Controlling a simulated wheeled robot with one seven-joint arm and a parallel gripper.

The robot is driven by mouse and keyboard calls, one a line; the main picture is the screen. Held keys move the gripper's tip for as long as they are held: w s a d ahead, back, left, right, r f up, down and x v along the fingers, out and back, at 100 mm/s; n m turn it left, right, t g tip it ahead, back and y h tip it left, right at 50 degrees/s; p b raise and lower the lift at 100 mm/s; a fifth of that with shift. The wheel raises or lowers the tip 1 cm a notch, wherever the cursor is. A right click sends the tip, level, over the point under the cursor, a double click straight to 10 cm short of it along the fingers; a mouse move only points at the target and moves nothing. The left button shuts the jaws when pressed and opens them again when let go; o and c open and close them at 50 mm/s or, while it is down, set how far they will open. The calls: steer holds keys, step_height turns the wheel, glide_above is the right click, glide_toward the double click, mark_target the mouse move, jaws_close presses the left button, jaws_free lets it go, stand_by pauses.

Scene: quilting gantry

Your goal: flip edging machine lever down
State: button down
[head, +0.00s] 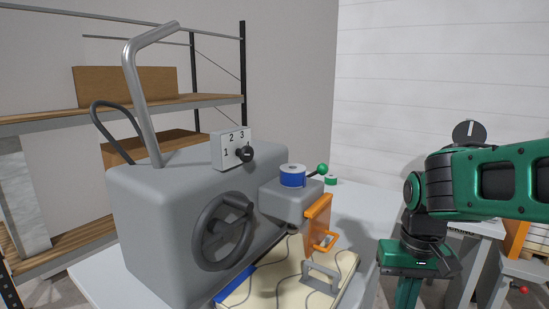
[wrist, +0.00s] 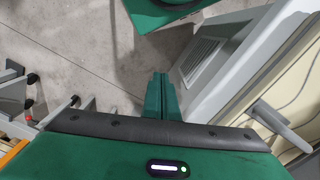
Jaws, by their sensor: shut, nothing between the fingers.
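The edging machine (head: 150,215) is a large grey body at centre left in the head view. A short dark lever with a green ball knob (head: 322,169) sticks up at a tilt behind its smaller grey head, beside the blue spool (head: 292,178). My gripper (head: 408,290) points down at the right, apart from the lever and lower than it; its fingertips are cut off by the frame edge. In the wrist view the green fingers (wrist: 160,92) are together and empty, over the floor beside the table. The lever does not show there.
An orange guard (head: 318,215) and a cream panel with a grey handle (head: 322,277) are at the machine's front; the handle also shows in the wrist view (wrist: 278,124). A handwheel (head: 225,232), numbered dial (head: 231,150) and tall bent bar (head: 143,95) are on the machine.

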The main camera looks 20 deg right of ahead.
steer(key=shift+w+a, duration=0.2)
steer(key=shift+w, duration=0.2)
steer(key=w+r+n, duration=0.3)
steer(key=w+r, duration=0.6)
steer(key=r, duration=0.1)
steer(key=w+a+r+n, duration=0.1)
steer(key=w+r+n, duration=0.2)
steer(key=w+r, duration=0.6)
steer(key=w+a+r+n, duration=0.1)
steer(key=w+r+n, duration=0.3)
steer(key=w+r, duration=0.6)
steer(key=shift+w+r+t, duration=0.3)
steer(key=shift+w+t, duration=0.1)
steer(key=shift+w, duration=0.15)
steer(key=w+a+r+n, duration=0.3)
steer(key=w+r, duration=0.1)
steer(key=r, duration=0.1)
steer(key=shift+w+a+r+h, duration=0.25)
steer(key=shift+h, duration=0.05)
steer(key=shift+f, duration=0.15)
